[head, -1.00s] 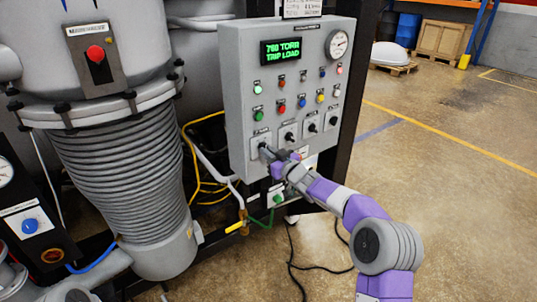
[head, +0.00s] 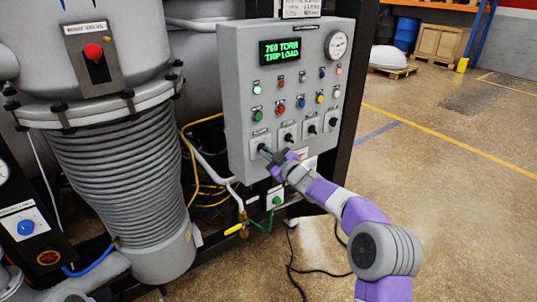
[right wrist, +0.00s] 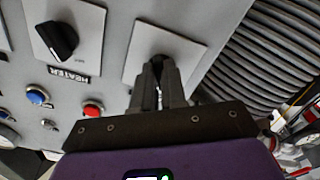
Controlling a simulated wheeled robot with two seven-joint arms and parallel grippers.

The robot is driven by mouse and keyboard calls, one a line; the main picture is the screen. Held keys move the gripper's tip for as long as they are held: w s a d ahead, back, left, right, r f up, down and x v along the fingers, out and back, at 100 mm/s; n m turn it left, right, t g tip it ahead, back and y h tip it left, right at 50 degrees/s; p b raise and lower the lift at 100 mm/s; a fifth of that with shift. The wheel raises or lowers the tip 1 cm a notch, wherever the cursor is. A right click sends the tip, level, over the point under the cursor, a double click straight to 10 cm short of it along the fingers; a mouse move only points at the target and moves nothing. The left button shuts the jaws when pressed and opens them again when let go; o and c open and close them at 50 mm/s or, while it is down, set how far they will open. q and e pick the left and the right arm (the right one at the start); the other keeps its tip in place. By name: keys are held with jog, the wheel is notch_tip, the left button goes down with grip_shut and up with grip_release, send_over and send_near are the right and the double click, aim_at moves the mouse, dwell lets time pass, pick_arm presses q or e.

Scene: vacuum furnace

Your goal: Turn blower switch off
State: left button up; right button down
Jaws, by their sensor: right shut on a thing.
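The grey control panel (head: 240,85) stands upright with a row of several black rotary switches on pale plates. My right gripper (head: 265,151) is at the leftmost switch plate (head: 261,138). In the right wrist view, the fingers of my right gripper (right wrist: 159,88) are closed around the black knob (right wrist: 160,62) in front of its pale plate (right wrist: 187,48). The fingers hide most of the knob and its label, so I cannot read its name or setting. The neighbouring black switch (right wrist: 58,40) is labelled HEATER. My left gripper is not in view.
Coloured lamps and buttons sit above the switches, under a green-lit display (head: 280,51) and a round gauge (head: 337,44). A ribbed grey column (head: 120,175) stands to the left. Black cable (head: 290,265) lies on the floor. Open floor (head: 450,190) extends to the right.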

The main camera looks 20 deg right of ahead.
jog(key=c, duration=1.2)
grip_release()
jog(key=shift+s, duration=0.1)
jog(key=v, duration=0.7)
jog(key=shift+s+d, duration=0.1)
jog(key=shift+s, duration=0.1)
